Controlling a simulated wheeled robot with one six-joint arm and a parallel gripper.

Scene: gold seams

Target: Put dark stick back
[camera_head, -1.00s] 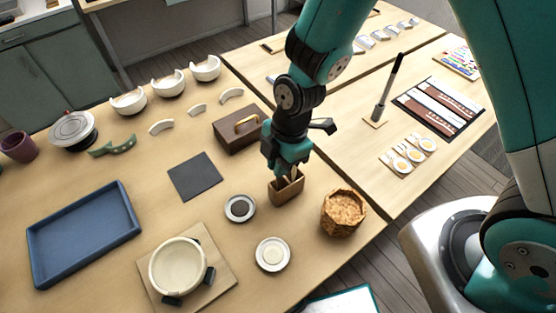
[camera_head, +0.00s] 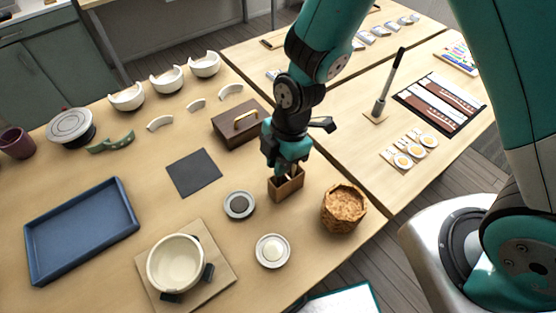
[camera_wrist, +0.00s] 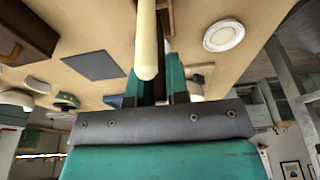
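My gripper (camera_head: 287,170) points down at a small wooden holder (camera_head: 286,190) in the head view, its fingertips at or just above the holder's opening. In the wrist view a pale, round-ended stick (camera_wrist: 147,45) runs up in front of my teal fingers, overlapping the left one. A narrow gap shows between the fingers (camera_wrist: 160,82). I cannot tell whether they grip anything. No clearly dark stick shows at the holder; its inside is mostly hidden. A dark-topped upright tool (camera_head: 390,82) stands in a grey base on the other table.
A woven basket (camera_head: 344,222) stands right of the holder. A brown box with a gold handle (camera_head: 228,136) is behind it. Two small dishes (camera_head: 240,192) (camera_head: 266,262), a cream bowl (camera_head: 165,275) and a blue tray (camera_head: 45,260) lie to the left.

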